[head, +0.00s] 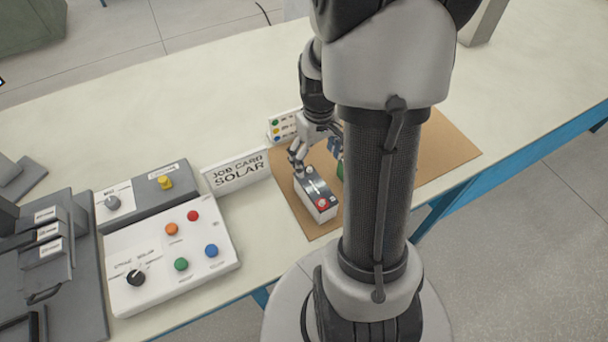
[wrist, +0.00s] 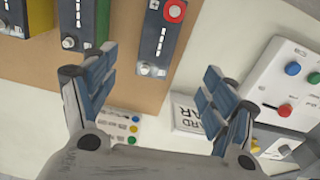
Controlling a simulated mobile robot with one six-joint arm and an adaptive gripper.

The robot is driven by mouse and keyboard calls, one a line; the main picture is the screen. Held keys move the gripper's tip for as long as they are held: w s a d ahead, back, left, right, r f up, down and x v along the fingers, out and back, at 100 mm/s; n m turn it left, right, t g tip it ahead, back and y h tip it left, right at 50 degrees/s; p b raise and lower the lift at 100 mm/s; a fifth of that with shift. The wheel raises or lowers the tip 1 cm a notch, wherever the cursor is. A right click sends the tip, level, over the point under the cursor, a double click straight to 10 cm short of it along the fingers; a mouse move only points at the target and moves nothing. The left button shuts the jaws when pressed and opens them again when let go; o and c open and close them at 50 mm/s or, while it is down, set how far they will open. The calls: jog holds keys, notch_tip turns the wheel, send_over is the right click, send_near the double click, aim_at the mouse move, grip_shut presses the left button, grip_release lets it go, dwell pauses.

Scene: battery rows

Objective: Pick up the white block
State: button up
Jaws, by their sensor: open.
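The white block (head: 320,210) is a battery-like box with white sides, a dark top strip and a red-marked terminal at its near end. It stands upright on the brown mat (head: 449,150). The wrist view shows its dark top (wrist: 160,38) at top centre, with a terminal at each end. My gripper (head: 316,155) is at the block's far end in the head view. In the wrist view my gripper (wrist: 160,64) is open, fingers apart, with the block's lower end between the tips in the picture. Nothing is held. Whether a finger touches the block is unclear.
A green block (wrist: 88,25) and a yellow block (wrist: 22,20) stand left of it in the wrist view; my arm mostly hides them in the head view.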

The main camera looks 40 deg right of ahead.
aim_at(315, 186)
notch_tip(315, 186, down, 10)
jog(key=b, duration=0.3)
jog(key=shift+w+d+f, duration=0.1)
jog(key=shift+f, duration=0.1)
notch_tip(315, 186, down, 5)
jog(key=shift+f+b, duration=0.15)
jog(key=shift+b, duration=1)
jog(key=shift+c, duration=0.6)
grip_shut()
